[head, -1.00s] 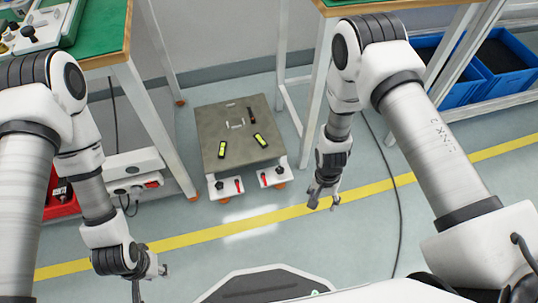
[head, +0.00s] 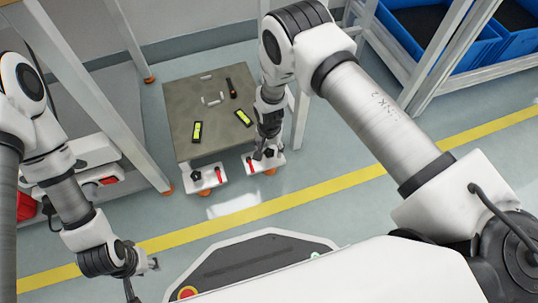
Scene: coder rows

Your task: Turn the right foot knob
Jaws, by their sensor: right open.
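A low platform with a grey top plate (head: 210,110) stands on the floor on white foot brackets. The right foot bracket (head: 276,161) carries a red lever (head: 249,163) and a dark knob, which my gripper largely hides. The left foot bracket (head: 207,179) shows a black knob (head: 195,176) and a red lever (head: 218,175). My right gripper (head: 264,152) is open and points down over the right foot bracket, at or just above its knob; contact cannot be told. My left gripper (head: 148,266) hangs at the lower left, far from the platform; its jaws are unclear.
Two yellow spirit levels (head: 197,132) (head: 243,118) and a dark tool (head: 231,88) lie on the plate. A white table leg (head: 125,110) rises to the left. Blue bins (head: 425,28) stand at the upper right. Floor in front is free.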

